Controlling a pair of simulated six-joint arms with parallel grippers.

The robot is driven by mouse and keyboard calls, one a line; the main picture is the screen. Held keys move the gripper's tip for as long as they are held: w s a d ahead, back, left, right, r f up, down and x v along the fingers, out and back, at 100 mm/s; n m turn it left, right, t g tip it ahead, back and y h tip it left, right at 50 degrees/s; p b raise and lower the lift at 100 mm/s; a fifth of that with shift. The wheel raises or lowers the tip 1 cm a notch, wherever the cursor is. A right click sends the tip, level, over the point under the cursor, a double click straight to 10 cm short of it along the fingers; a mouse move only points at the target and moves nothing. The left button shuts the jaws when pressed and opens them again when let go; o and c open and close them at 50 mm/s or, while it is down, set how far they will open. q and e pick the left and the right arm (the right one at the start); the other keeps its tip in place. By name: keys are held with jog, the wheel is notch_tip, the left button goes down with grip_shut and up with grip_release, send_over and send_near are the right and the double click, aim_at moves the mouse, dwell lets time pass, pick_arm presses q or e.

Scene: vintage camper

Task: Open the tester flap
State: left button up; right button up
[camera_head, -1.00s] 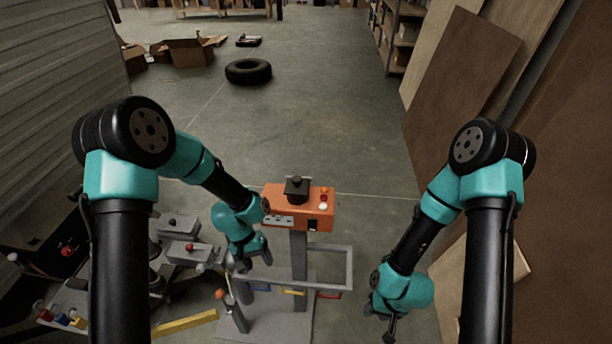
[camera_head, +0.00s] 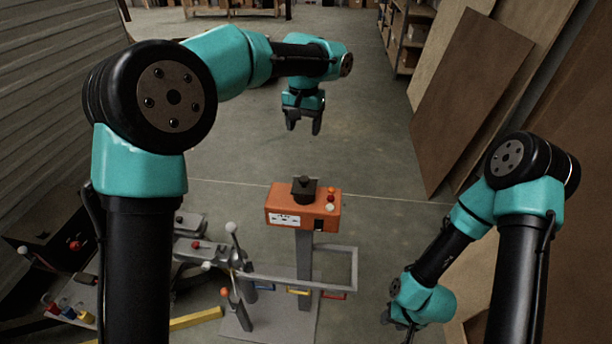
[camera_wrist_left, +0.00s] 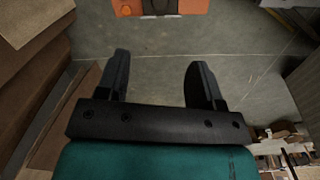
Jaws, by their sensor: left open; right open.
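The orange tester box (camera_head: 290,198) stands on a grey post, with a black block (camera_head: 304,186) on its top. Its front has a white panel (camera_head: 284,219) and a small black piece (camera_head: 319,224). I cannot tell which part is the flap. My left gripper (camera_head: 303,128) is open and empty, above and beyond the box, pointing down. In the left wrist view its two fingers (camera_wrist_left: 158,68) are spread with bare floor between them, and the orange box (camera_wrist_left: 127,7) shows at the top edge. My right gripper (camera_head: 408,331) is low at the bottom right, open, apart from the box.
A machine with coloured knobs (camera_head: 72,309) is at the lower left. Brown boards (camera_head: 470,95) lean at the right. The floor beyond the box is clear.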

aim_at(304, 178)
pick_arm(q)
jog(key=shift+f, duration=0.15)
notch_tip(304, 178, down, 17)
jog(key=shift+f, duration=0.15)
dwell(0.6)
jog(key=shift+c, duration=0.2)
grip_shut()
